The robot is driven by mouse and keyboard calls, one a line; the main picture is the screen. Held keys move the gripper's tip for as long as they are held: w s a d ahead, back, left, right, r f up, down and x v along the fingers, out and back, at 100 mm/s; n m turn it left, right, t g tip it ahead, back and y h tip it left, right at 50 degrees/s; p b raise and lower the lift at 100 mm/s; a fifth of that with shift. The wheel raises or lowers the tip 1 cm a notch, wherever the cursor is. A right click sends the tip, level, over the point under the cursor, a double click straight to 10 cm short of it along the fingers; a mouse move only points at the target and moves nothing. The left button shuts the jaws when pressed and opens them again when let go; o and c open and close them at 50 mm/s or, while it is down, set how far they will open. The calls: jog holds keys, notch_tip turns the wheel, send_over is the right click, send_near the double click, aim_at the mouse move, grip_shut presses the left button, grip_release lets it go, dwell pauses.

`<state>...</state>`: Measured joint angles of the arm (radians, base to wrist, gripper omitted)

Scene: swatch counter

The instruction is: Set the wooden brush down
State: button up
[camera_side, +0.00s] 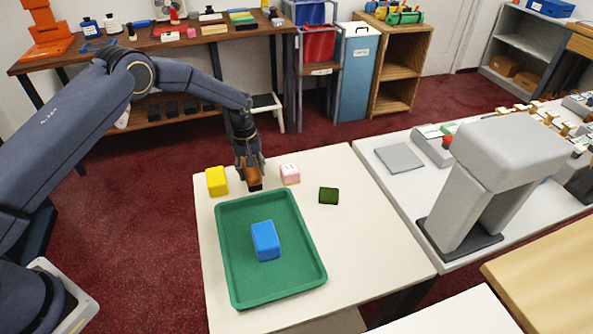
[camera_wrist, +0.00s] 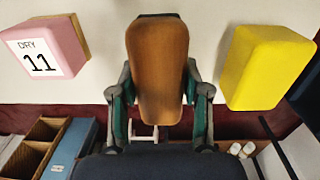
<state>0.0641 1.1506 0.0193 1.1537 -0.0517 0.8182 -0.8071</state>
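The wooden brush (camera_side: 254,179), brown with a dark underside, is between the fingers of my gripper (camera_side: 249,164) in the side view, just behind the tray's far edge. In the wrist view the brush (camera_wrist: 158,70) fills the middle, with a finger of my gripper (camera_wrist: 160,112) against each side. The brush is at or close to the table top; I cannot tell whether it touches. The yellow block (camera_side: 217,181) is left of it and the pink block (camera_side: 290,174) right of it. The pink block (camera_wrist: 45,50) reads "DRY 11" in the wrist view.
The green tray (camera_side: 308,258) holds a blue block (camera_side: 265,241). A dark green block (camera_side: 328,195) lies to the right on the white table (camera_side: 365,235). The table's right side is mostly clear. A grey machine (camera_side: 490,180) stands on the counter further right.

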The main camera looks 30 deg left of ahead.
jog(key=o, duration=0.4)
